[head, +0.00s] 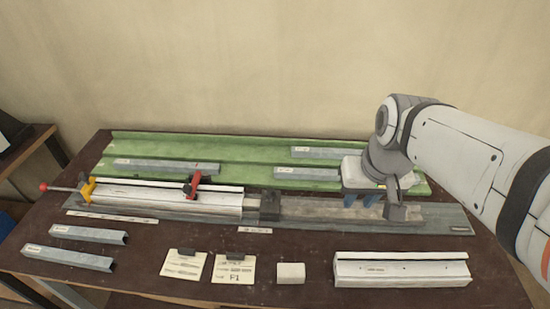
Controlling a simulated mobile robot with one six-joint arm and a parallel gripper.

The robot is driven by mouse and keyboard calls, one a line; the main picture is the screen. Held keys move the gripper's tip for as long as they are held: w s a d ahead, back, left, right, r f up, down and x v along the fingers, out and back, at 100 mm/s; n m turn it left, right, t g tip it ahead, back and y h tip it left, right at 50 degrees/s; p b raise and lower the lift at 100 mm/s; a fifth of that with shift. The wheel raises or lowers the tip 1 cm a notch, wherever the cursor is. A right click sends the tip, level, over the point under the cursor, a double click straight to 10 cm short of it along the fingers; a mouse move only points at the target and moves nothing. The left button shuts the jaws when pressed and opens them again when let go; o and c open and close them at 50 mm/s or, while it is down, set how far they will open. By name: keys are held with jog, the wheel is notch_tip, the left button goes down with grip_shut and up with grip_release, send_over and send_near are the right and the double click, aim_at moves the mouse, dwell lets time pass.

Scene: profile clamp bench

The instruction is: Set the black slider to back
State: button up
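A dark, nearly black block, which looks like the black slider (269,205), sits on the long grey rail of the clamp bench (325,211), just right of the white profile (165,196). My gripper (360,200) is over the right part of the rail, well to the right of this block. Whether the fingertips touch the rail is not clear. A grey upright piece (396,211) stands at the right part of the rail, partly hidden by my arm.
A red clamp (195,184) and a yellow bracket (87,188) with a red-knobbed rod are at the left. A green tray (240,148) with grey profiles lies behind. Loose profiles, two cards (233,269), a pale block (291,273) and a white channel (402,270) lie in front.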

jog(key=o, duration=0.5)
jog(key=w+a+f+b, duration=0.1)
jog(key=w+a+f, duration=0.1)
jog(key=w, duration=0.1)
jog(key=w+a+f+n+g+y+b, duration=0.1)
jog(key=w+a+b, duration=0.1)
jog(key=w, duration=0.2)
jog(key=w+a+f+n+g+y+b, duration=0.1)
jog(key=w+a+f, duration=0.1)
jog(key=w+a, duration=0.1)
jog(key=shift+w+f+b, duration=0.3)
jog(key=shift+w, duration=0.45)
jog(key=shift+c, duration=0.2)
jog(key=w+a+f+n+g+y+b, duration=0.2)
jog(key=w+a+f+g+b, duration=0.15)
jog(key=w+a+f, duration=0.45)
jog(key=shift+n+t, duration=0.3)
jog(key=shift+t, duration=0.05)
jog(key=x, duration=0.4)
jog(key=w+x, duration=0.1)
jog(key=x, duration=0.2)
jog(key=shift+a+f, duration=0.1)
jog(key=shift+f, duration=0.05)
grip_shut()
